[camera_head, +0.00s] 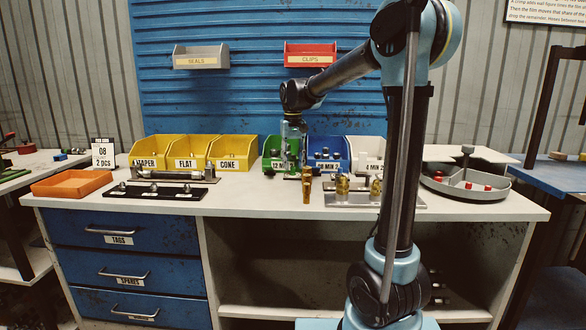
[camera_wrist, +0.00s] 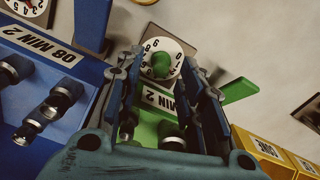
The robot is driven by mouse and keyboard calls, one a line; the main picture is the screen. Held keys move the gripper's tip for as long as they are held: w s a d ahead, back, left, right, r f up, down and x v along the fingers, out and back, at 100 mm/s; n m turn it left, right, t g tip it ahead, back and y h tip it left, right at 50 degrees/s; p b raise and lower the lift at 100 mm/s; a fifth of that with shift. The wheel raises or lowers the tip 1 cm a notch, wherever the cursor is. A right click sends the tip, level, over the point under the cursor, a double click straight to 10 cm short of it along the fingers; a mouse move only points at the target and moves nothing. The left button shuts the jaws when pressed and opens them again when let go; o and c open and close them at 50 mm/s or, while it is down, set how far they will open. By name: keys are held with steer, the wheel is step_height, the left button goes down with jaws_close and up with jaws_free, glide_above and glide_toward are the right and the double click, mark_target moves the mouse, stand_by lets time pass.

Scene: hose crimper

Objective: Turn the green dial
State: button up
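The green dial (camera_wrist: 161,66) shows in the wrist view as a green knob on a white plate (camera_wrist: 178,48) with black numbers around it. My gripper (camera_wrist: 163,60) is open, one finger on each side of the knob in the picture. I cannot tell whether the fingers touch it or how far off it is. In the head view my gripper (camera_head: 293,160) points down over the green bin (camera_head: 270,146), and I cannot make out the dial there.
The green bin, marked MIN 2, lies below the dial in the wrist view. A blue bin (camera_wrist: 50,62) with metal fittings and another numbered dial (camera_wrist: 15,10) are to the left. Yellow bins (camera_wrist: 262,146) are to the right. Brass fittings (camera_head: 342,184) stand on the bench in front.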

steer(key=shift+f, duration=1)
jaws_close()
steer(key=shift+n, duration=0.4)
jaws_free()
steer(key=shift+r, duration=0.1)
